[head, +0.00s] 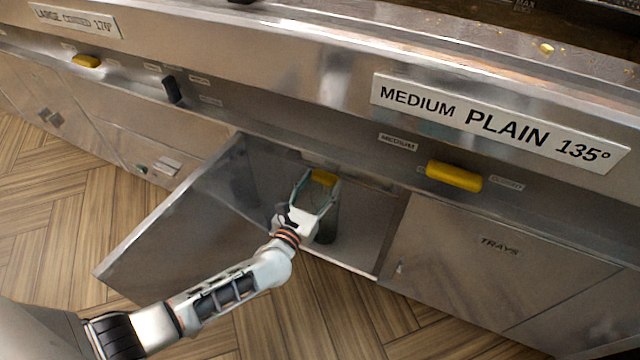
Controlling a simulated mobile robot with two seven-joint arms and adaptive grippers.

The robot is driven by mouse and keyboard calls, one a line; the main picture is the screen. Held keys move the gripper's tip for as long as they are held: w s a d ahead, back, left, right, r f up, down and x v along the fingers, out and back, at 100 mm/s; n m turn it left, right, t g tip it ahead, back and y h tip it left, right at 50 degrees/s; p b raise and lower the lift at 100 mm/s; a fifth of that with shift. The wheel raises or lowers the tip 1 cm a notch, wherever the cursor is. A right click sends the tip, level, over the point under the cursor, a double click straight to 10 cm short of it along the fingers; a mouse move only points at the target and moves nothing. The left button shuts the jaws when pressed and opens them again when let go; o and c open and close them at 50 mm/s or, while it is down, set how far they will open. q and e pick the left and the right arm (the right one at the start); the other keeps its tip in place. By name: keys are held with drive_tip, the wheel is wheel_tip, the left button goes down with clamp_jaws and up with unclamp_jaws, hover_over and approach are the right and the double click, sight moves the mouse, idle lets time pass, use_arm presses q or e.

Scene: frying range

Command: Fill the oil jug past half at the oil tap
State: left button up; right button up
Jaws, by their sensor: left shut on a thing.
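My left gripper (321,182) reaches into the open cupboard (358,240) under the fryer front. Its fingers are closed on the two sides of a yellow piece (323,177), which looks like the oil tap's handle. Below and just behind the gripper, a dark greenish see-through vessel (327,227), likely the oil jug, stands in the cupboard. The gripper hides much of it, and I cannot see the oil level or any stream. The tap's spout is hidden. My right gripper is out of view.
The cupboard door (185,222) stands open to the left of my arm. A closed "TRAYS" door (500,265) is on the right. Yellow handles (454,176) and a black switch (172,90) stick out of the front panel. The wooden floor (40,210) is clear.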

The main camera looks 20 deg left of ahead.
use_arm(q)
drive_tip(key=shift+m, duration=0.3)
drive_tip(key=m, duration=0.5)
drive_tip(key=shift+d+f+m, duration=0.1)
drive_tip(key=shift+d+m, duration=0.05)
drive_tip(key=shift+m, duration=0.25)
idle(0.4)
drive_tip(key=o, duration=1.1)
drive_tip(key=s, duration=1.2)
drive_tip(key=shift+a, duration=0.2)
